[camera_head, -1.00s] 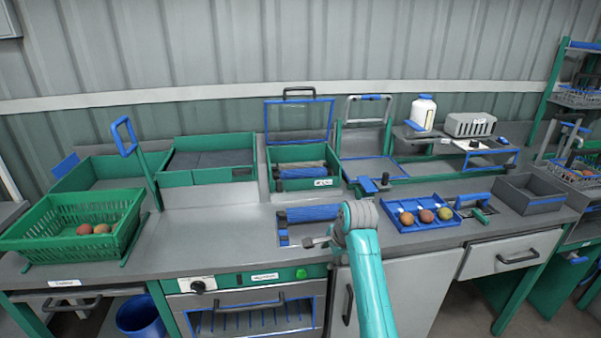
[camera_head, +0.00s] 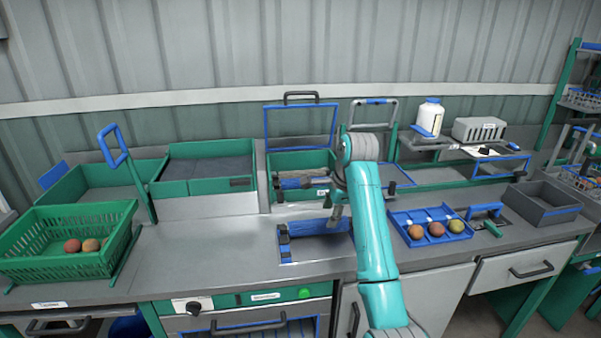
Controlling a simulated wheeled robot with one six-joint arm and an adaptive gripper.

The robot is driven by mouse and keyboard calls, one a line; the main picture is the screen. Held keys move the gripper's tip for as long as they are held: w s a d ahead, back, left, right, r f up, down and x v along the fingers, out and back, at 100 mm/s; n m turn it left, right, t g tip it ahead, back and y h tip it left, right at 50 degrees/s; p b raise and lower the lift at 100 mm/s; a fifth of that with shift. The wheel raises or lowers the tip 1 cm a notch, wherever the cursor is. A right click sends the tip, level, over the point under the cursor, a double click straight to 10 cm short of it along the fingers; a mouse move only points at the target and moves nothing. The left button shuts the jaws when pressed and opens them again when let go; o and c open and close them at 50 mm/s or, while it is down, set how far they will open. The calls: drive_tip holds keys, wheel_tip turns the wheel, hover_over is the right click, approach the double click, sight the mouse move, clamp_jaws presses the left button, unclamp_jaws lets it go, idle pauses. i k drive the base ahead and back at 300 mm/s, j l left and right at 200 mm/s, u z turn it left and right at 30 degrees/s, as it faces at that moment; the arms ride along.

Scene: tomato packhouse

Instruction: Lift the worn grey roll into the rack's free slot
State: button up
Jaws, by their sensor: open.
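A greyish-brown roll (camera_head: 302,175) lies crosswise in the green open-lidded box (camera_head: 277,161) at the middle back. It looks like the worn grey roll, but it is small and partly covered by a bluish bar or roll (camera_head: 303,184) in front. A blue roll (camera_head: 312,228) lies in a low holder on the counter in front of the box. My gripper (camera_head: 337,212) is open and points down over the right part of the blue roll, just in front of the box. I cannot tell whether it touches anything. I cannot make out a rack with a free slot.
A green basket (camera_head: 60,225) with several tomatoes stands left. A blue tray (camera_head: 412,240) with fruit lies right of my arm, and a grey bin (camera_head: 535,205) is farther right. The raised blue-framed lid (camera_head: 301,107) stands behind. The counter left of the blue roll is clear.

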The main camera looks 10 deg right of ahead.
sight(303, 173)
drive_tip(key=i, duration=1.25)
